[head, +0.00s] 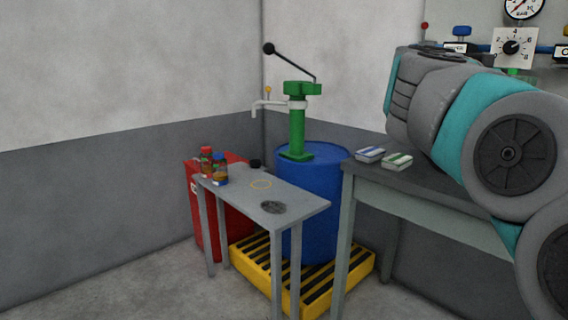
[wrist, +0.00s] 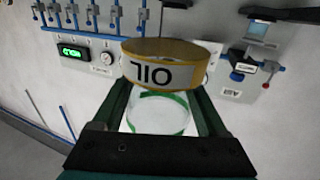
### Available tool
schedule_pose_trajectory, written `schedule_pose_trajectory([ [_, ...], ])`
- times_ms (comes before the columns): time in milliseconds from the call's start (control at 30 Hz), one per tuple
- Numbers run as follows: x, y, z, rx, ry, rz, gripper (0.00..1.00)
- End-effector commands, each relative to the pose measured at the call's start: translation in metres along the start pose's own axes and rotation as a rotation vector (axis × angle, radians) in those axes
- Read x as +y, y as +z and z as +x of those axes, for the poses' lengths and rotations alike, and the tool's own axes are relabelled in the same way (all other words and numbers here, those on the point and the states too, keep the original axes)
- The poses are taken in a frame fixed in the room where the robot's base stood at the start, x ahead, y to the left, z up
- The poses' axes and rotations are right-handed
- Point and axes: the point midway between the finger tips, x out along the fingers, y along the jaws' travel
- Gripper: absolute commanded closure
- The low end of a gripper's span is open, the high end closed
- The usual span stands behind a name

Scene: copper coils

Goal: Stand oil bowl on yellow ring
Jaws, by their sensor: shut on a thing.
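The oil bowl (wrist: 165,65) shows in the wrist view with a yellow band and upside-down black "OIL" lettering on a white label. My gripper (wrist: 162,88) is shut on it, one dark green finger at each side. A pale round shape with a green edge shows between the fingers below the bowl; I cannot tell what it is. The yellow ring (head: 261,184) is a thin flat outline on the small grey table in the head view, with nothing standing on it. The bowl and my gripper are not visible in the head view.
The small grey table (head: 300,204) also bears red-capped and blue-capped bottles (head: 219,170), a small black item (head: 255,163) and a dark disc (head: 273,207). Behind stands a blue drum (head: 318,172) with a green pump (head: 297,130). A workbench (head: 420,200) stands right.

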Motion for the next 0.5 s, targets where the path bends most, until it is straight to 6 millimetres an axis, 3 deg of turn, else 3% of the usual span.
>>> schedule_pose_trajectory([
  [367,-0.06,0.043,-0.02,-0.001,-0.068,-0.005,0.87],
  [500,-0.09,0.068,-0.033,-0.002,-0.122,-0.005,0.87],
])
